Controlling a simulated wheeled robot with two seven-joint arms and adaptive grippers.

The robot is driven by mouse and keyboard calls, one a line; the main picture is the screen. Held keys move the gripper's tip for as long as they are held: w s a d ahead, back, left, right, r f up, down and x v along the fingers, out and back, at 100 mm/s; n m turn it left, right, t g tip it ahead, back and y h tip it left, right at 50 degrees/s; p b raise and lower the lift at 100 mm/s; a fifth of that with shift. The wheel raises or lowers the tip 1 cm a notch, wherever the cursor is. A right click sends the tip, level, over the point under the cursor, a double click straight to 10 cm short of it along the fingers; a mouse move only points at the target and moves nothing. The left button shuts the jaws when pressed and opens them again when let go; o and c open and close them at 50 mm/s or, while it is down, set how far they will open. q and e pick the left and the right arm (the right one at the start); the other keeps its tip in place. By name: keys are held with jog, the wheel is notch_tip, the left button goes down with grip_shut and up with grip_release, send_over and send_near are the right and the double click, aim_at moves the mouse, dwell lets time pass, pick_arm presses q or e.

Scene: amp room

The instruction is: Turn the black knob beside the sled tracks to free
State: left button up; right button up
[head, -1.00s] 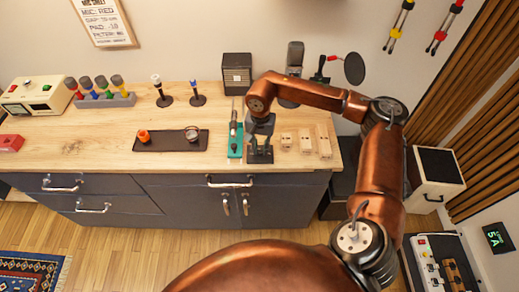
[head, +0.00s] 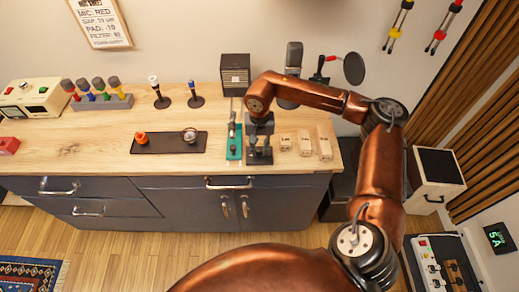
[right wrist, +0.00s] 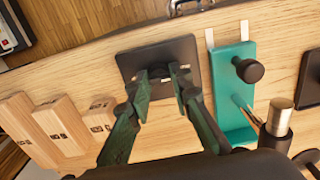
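My right gripper (right wrist: 169,78) reaches down over a dark square plate (right wrist: 136,62) on the workbench. A black knob (right wrist: 173,70) on this plate is partly hidden by the two fingertips. The fingers are apart, one on each side of the knob; whether they touch it I cannot tell. Pale track ends (right wrist: 244,30) show past the sled. My left gripper is not in view.
Wooden blocks (head: 304,143) stand close to the right of the gripper. A metal-topped cylinder (right wrist: 279,118) is near the sled in the wrist view. A dark tray (head: 170,145) with small items lies left of the sled. A microphone (head: 293,60) stands behind the arm.

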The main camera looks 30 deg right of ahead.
aim_at(260, 151)
jog(key=o, duration=0.4)
jog(key=shift+o, duration=0.2)
notch_tip(260, 151, up, 12)
dwell(0.4)
dwell(0.4)
